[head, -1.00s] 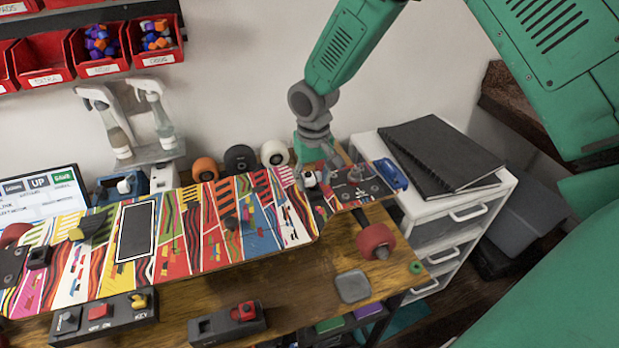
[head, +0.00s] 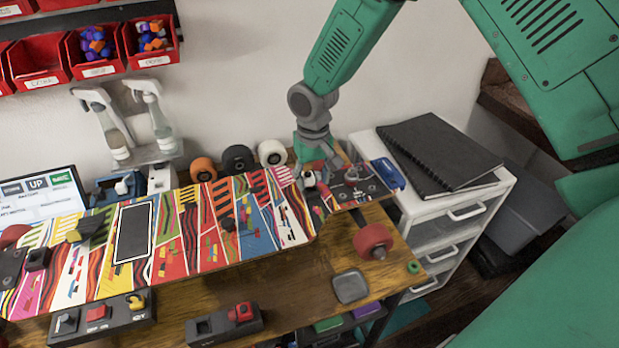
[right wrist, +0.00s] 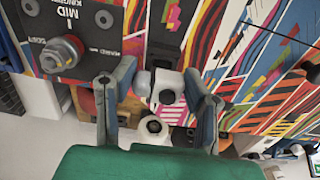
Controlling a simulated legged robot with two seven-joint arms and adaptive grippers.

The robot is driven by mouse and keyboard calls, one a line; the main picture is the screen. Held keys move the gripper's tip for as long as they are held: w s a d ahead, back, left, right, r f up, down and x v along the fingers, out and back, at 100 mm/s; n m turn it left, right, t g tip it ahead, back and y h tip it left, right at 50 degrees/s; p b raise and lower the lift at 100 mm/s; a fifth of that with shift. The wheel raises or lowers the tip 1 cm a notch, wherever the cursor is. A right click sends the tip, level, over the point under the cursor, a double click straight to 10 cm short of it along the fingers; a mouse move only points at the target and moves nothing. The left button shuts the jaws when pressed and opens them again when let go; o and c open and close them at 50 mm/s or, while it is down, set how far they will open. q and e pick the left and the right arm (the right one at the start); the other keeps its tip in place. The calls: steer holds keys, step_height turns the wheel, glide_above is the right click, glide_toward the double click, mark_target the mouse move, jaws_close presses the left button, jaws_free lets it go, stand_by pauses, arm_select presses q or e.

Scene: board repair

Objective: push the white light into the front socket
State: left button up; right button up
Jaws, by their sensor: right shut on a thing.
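My right gripper (head: 316,184) points down at the right end of the colourful skateboard deck (head: 190,237). Its two fingers (right wrist: 160,96) are shut on the white light (right wrist: 166,88), which lies between them in the right wrist view. The light also shows as a small white spot beside the fingers in the head view (head: 308,180). A dark socket block (right wrist: 165,57) on the deck is right against the light's end. I cannot tell how deep the light sits in it. My left gripper is not in view.
A red wheel (head: 373,241) sticks out below the deck's right end. Orange, black and white wheels (head: 272,153) stand behind the deck. A white drawer unit (head: 420,205) with black notebooks is at the right. Switch boxes (head: 225,323) sit in front.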

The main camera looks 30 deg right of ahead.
steer(key=shift+d+f, duration=0.15)
steer(key=shift+d, duration=0.15)
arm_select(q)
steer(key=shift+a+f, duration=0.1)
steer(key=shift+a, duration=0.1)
arm_select(e)
steer(key=shift+a+f, duration=0.25)
steer(key=shift+a, duration=0.1)
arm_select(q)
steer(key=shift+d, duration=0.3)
arm_select(e)
steer(key=shift+d, duration=0.4)
steer(key=shift+a, duration=0.1)
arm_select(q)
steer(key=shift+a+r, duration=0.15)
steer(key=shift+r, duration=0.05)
arm_select(e)
steer(key=shift+a+f, duration=0.1)
steer(key=shift+a, duration=0.2)
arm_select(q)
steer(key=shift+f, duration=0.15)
arm_select(e)
steer(key=shift+f, duration=0.5)
